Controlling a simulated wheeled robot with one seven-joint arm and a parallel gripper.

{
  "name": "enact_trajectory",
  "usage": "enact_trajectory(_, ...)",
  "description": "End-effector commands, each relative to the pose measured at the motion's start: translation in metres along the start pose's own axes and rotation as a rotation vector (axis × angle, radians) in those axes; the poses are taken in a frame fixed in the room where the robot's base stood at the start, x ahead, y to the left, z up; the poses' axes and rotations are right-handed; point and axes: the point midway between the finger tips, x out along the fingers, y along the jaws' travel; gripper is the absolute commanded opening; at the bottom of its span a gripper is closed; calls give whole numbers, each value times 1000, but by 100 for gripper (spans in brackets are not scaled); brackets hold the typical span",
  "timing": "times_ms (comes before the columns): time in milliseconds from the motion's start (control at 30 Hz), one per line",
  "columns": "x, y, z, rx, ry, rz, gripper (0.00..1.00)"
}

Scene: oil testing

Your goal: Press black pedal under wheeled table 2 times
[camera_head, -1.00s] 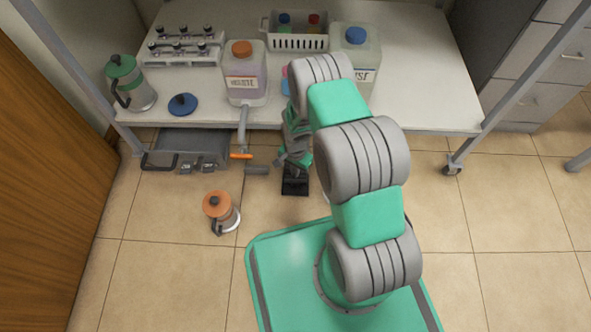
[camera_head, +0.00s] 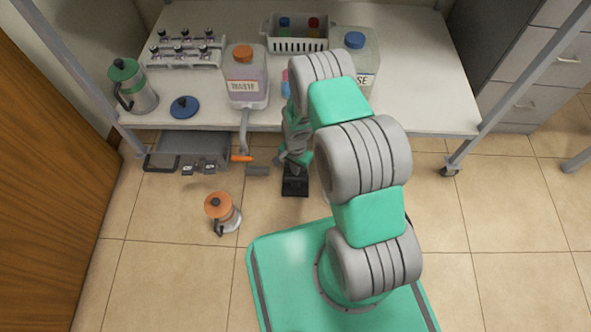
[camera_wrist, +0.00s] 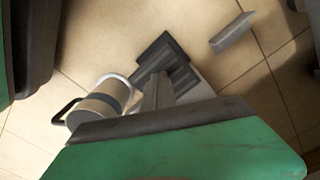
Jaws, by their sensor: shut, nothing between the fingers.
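The black pedal (camera_head: 295,187) is on the floor below the front edge of the wheeled table (camera_head: 420,110). In the wrist view the black pedal (camera_wrist: 165,52) shows as a dark plate at the middle top. My gripper (camera_head: 294,166) points down at it, partly hidden by my arm in the head view. In the wrist view my gripper's grey fingers (camera_wrist: 160,88) are shut and empty, and their tips overlap the pedal. I cannot tell whether they touch it. A grey pedal (camera_head: 257,170) is left of the black one; it also shows in the wrist view (camera_wrist: 232,32).
An orange-lidded pot (camera_head: 222,212) stands on the floor left of my base. A pot-like vessel (camera_wrist: 105,95) is beside my fingers in the wrist view. The tabletop holds a waste bottle (camera_head: 247,80), a white basket (camera_head: 297,45) and other ware. Floor right of my arm is clear.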

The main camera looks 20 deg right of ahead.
Motion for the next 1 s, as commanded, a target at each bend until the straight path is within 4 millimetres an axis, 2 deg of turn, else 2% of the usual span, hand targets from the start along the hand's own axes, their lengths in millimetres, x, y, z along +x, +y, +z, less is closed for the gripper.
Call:
enact_trajectory(167,2,0,0,0,0,0,0)
enact_trajectory(733,29,0,0,0,-1,1,0)
enact_trajectory(1000,25,0,0,0,-1,1,0)
